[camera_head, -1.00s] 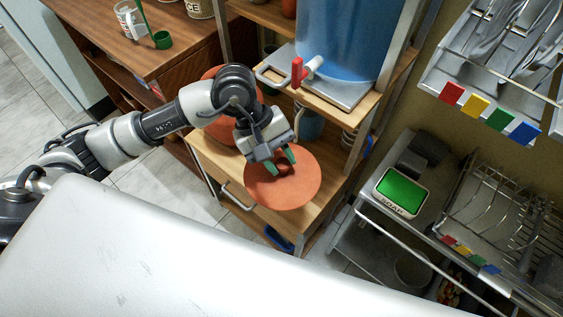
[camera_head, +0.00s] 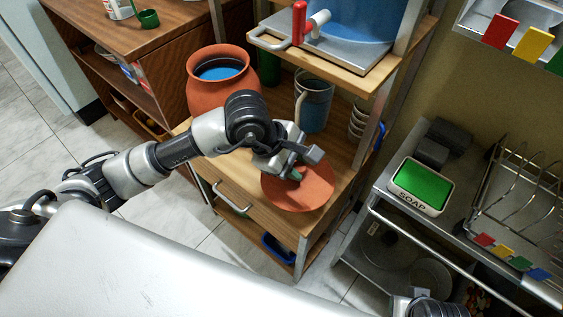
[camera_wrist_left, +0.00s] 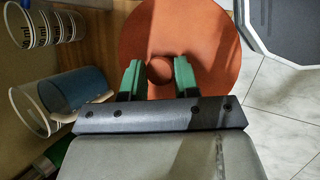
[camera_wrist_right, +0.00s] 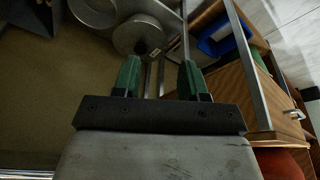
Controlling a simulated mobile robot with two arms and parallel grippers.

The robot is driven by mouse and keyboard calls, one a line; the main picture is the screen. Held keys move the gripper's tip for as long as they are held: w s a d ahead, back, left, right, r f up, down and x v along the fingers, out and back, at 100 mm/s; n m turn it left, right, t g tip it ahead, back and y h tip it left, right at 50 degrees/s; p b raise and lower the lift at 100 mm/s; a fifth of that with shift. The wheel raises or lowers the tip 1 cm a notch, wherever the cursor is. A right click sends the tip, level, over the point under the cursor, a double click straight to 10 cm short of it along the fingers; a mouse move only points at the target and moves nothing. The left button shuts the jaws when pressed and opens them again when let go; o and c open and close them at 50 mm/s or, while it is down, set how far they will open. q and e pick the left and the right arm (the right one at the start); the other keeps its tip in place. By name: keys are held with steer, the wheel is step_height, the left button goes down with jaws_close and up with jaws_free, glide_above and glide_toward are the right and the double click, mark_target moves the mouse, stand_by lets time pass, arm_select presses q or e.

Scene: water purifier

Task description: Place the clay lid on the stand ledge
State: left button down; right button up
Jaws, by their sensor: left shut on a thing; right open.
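The clay lid (camera_head: 315,192) is a round orange-brown disc with a small knob. My left gripper (camera_head: 296,172) is shut on its knob; in the left wrist view the knob sits between the green fingers (camera_wrist_left: 158,76) and the lid (camera_wrist_left: 208,40) spreads out beyond them. The lid is over the right front part of the stand's lower wooden ledge (camera_head: 236,172); I cannot tell whether it touches the wood. The clay pot (camera_head: 207,92), open with blue water inside, stands at the ledge's back left. My right gripper (camera_wrist_right: 158,80) is open and empty, away from the lid.
A blue-grey cup (camera_head: 314,106) stands on the ledge behind the lid, with stacked white cups (camera_head: 360,122) right of it. The upper shelf (camera_head: 337,72) with a red-handled tap (camera_head: 299,22) overhangs the ledge. A metal rack with a soap box (camera_head: 421,186) stands at right.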

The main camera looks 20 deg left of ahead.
arm_select(q)
steer(key=w+a+f, duration=0.1)
steer(key=w, duration=0.1)
steer(key=w+a+f, duration=0.1)
steer(key=a+f, duration=0.1)
steer(key=shift+w+a, duration=0.25)
steer(key=shift+w, duration=0.15)
step_height(320, 180, down, 3)
steer(key=shift+f+b, duration=0.2)
steer(key=shift+b, duration=0.4)
steer(key=shift+f, duration=0.35)
arm_select(e)
steer(key=v, duration=0.5)
steer(key=shift+r, duration=0.15)
arm_select(q)
steer(key=shift+f, duration=0.15)
steer(key=c, duration=0.8)
jaws_free()
steer(key=shift+r, duration=0.25)
steer(key=p+v, duration=0.1)
steer(key=v, duration=1)
steer(key=shift+a+r+p, duration=0.25)
steer(key=shift+r+p, duration=0.05)
steer(key=shift+r, duration=0.05)
arm_select(e)
steer(key=x, duration=0.6)
